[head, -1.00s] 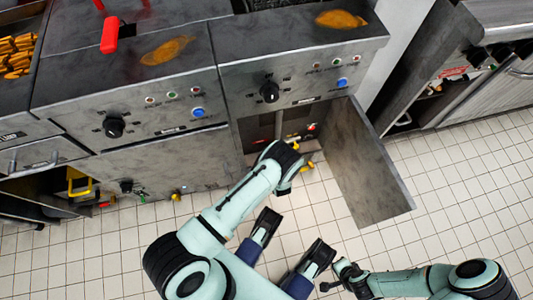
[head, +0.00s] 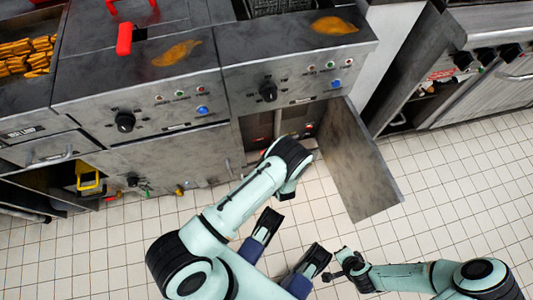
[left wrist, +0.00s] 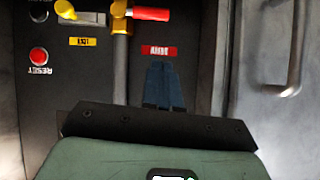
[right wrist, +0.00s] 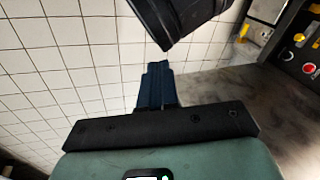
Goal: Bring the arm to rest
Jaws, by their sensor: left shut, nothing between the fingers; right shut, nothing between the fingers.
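My left arm reaches up to the open fryer cabinet in the head view, and its wrist hides the gripper there. In the left wrist view my left gripper (left wrist: 163,88) is shut and empty. Its blue fingers point into the cabinet, below a red label (left wrist: 158,51). A valve pipe with a red handle (left wrist: 150,14) stands just left of them. My right gripper (right wrist: 156,85) is shut and empty in the right wrist view, over the tiled floor. A dark part crosses just above its fingertips. In the head view my right arm lies low at the right, away from the fryers.
The open cabinet door (head: 358,165) stands out over the floor, right of my left wrist. A red button (left wrist: 39,56) and a yellow handle (left wrist: 80,14) are inside the cabinet. A steel counter unit (head: 480,85) stands at the right. The tiled floor (head: 460,190) at right is clear.

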